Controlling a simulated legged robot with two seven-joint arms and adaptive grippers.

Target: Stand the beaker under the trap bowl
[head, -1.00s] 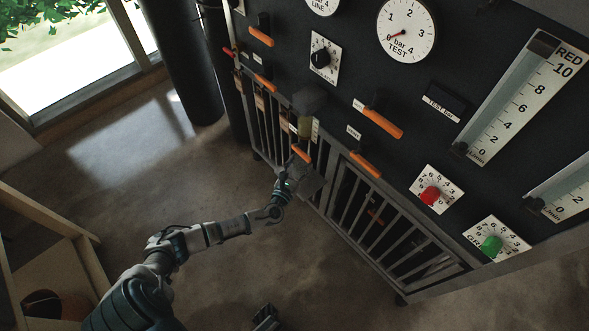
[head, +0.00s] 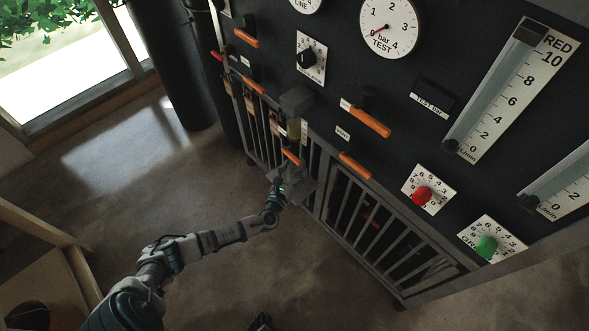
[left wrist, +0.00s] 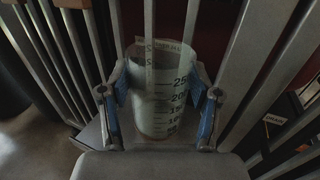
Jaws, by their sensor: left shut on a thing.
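The beaker (left wrist: 162,97) is clear with dark volume marks and stands upright in the left wrist view. My left gripper (left wrist: 160,100) is shut on it, with a blue pad on each side. In the head view my left gripper (head: 284,188) is low at the barred front of the panel, and I cannot make out the beaker there. The trap bowl (head: 295,130) is a small yellowish cup under a dark grey housing, above my left gripper in the picture. A dark part at the bottom edge looks like my right gripper (head: 262,322); its fingers are unclear.
A grey plate (head: 305,186) juts out by the bars beside my left gripper. Orange-handled levers (head: 356,166) stick out from the panel nearby. A wooden shelf unit (head: 50,245) stands at left. The floor between is clear.

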